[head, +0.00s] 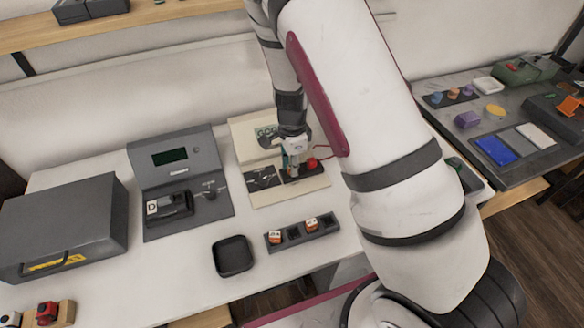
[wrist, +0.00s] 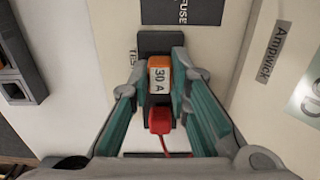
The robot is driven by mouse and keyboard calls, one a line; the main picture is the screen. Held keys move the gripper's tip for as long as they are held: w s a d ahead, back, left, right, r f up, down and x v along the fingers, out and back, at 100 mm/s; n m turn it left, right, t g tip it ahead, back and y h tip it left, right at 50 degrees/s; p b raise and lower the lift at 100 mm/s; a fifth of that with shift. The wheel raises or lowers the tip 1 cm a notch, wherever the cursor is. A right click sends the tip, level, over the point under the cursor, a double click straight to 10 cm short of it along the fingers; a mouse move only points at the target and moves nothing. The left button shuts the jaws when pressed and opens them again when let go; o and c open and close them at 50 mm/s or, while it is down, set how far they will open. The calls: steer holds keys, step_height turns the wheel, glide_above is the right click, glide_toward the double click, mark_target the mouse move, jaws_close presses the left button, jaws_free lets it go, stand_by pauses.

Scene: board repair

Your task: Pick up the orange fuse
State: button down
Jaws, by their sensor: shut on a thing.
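The orange fuse (wrist: 159,75), with a white label reading "30 A", sits between the green-sided fingers of my gripper (wrist: 164,88) in the wrist view. The fingers are shut on its two sides. The fuse is over a black holder (wrist: 160,43) on a pale panel. Whether it is seated in the holder or lifted clear of it, I cannot tell. In the head view my gripper (head: 294,160) points down at the pale tester board (head: 285,193), and the fuse there is mostly hidden by the fingers.
A red plug (wrist: 160,121) with a red wire is right beside the fuse. A dark rack (head: 293,235) holds two small orange-and-white fuses, with a black tray (head: 233,257) to its left. A grey meter box (head: 178,158) and a grey case (head: 65,225) stand further left.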

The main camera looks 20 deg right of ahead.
steer(key=shift+r, duration=0.1)
step_height(320, 180, up, 10)
steer(key=shift+p, duration=0.45)
